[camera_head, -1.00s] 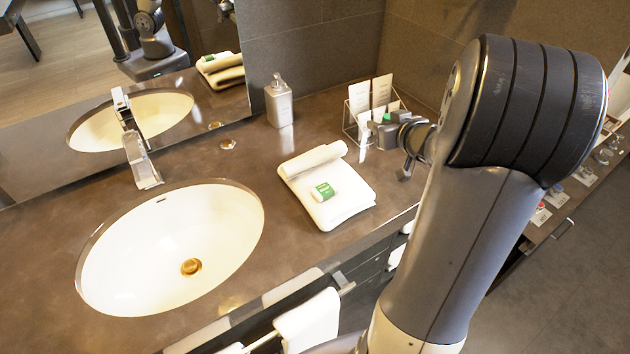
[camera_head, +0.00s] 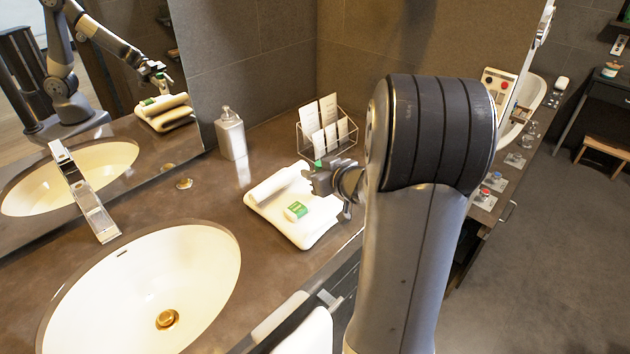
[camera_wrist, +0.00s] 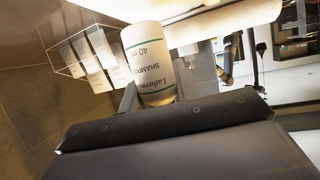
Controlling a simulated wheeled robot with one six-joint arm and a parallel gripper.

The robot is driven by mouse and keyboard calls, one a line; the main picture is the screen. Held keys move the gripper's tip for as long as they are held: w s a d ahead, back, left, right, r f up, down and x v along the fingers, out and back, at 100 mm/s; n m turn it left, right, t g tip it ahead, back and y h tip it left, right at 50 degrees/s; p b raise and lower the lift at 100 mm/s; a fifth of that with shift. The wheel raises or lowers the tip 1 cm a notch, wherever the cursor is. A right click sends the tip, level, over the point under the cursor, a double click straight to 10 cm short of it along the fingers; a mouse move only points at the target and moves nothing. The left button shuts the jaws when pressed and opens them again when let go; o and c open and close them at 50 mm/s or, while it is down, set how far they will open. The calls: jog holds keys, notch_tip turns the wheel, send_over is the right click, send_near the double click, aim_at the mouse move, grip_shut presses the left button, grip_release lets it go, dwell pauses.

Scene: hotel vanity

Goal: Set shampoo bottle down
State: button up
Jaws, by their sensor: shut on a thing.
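The shampoo bottle (camera_wrist: 148,58) shows in the wrist view as a small white bottle with a printed label and green line. My gripper (camera_head: 322,178) is shut on it. In the head view my gripper hides most of the bottle, and a small green part (camera_head: 318,163) shows above the jaws. The gripper is at the back right edge of the folded white towel (camera_head: 305,234), in front of the card holder. I cannot tell whether the bottle touches anything below it.
A rolled towel (camera_head: 279,183) and a green-and-white packet (camera_head: 296,211) lie on the folded towel. A pump dispenser (camera_head: 232,135) stands by the mirror. The sink (camera_head: 140,290) is at the left, with bare counter (camera_head: 200,205) between.

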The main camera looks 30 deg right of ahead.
jog(key=shift+f, duration=0.8)
jog(key=shift+f, duration=0.2)
jog(key=o, duration=1)
jog(key=shift+c, duration=0.2)
jog(key=shift+r, duration=0.25)
jog(key=shift+s+d+r, duration=0.1)
jog(key=shift+s+d, duration=0.05)
jog(key=shift+s, duration=0.1)
jog(key=p+v, duration=0.1)
jog(key=v, duration=1)
jog(key=shift+s, duration=0.2)
jog(key=shift+r, duration=0.1)
